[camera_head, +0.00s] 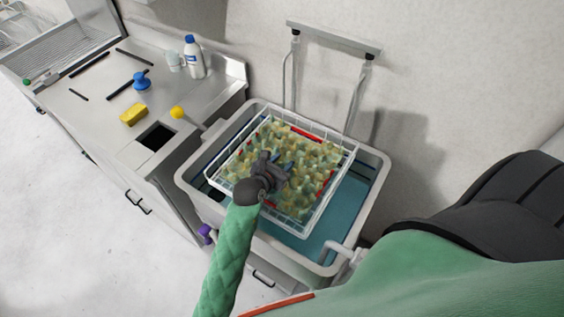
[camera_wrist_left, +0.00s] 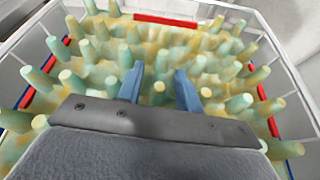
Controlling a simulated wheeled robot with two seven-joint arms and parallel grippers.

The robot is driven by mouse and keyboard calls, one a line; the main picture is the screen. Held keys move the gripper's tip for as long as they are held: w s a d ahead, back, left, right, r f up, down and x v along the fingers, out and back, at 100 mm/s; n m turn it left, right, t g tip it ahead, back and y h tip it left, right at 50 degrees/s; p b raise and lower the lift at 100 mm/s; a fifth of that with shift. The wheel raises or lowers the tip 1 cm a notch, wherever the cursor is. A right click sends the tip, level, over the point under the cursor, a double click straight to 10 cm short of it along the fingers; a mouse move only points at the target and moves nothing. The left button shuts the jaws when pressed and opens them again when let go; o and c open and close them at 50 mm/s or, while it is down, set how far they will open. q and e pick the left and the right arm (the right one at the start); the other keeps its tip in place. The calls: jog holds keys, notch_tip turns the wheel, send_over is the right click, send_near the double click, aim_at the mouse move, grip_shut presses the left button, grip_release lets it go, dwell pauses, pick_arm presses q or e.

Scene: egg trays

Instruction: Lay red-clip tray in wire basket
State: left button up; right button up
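A yellow-green egg tray (camera_head: 312,160) with many raised pegs lies inside the white wire basket (camera_head: 322,221). Red clips (camera_head: 307,134) show along its edges. In the left wrist view the tray (camera_wrist_left: 215,45) fills the basket (camera_wrist_left: 277,50), with a red clip (camera_wrist_left: 165,20) at the far edge. My left gripper (camera_head: 279,169) is over the middle of the tray. In the left wrist view its two blue-grey fingers (camera_wrist_left: 160,88) stand apart, with pegs between and around them and nothing clearly gripped. My right gripper does not show.
The basket sits over a sink tub (camera_head: 369,190) holding blue water.

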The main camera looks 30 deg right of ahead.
pick_arm(q)
jog(key=shift+s+a+r, duration=0.1)
jog(key=shift+a+r, duration=0.15)
jog(key=p+v, duration=0.2)
jog(key=shift+s+a+r, duration=0.15)
jog(key=shift+r, duration=0.1)
jog(key=v, duration=0.8)
jog(key=shift+s+a+f, duration=0.1)
jog(key=shift+s+a, duration=0.05)
jog(key=shift+a, duration=0.1)
jog(key=shift+s+a, duration=0.1)
jog(key=shift+a, duration=0.05)
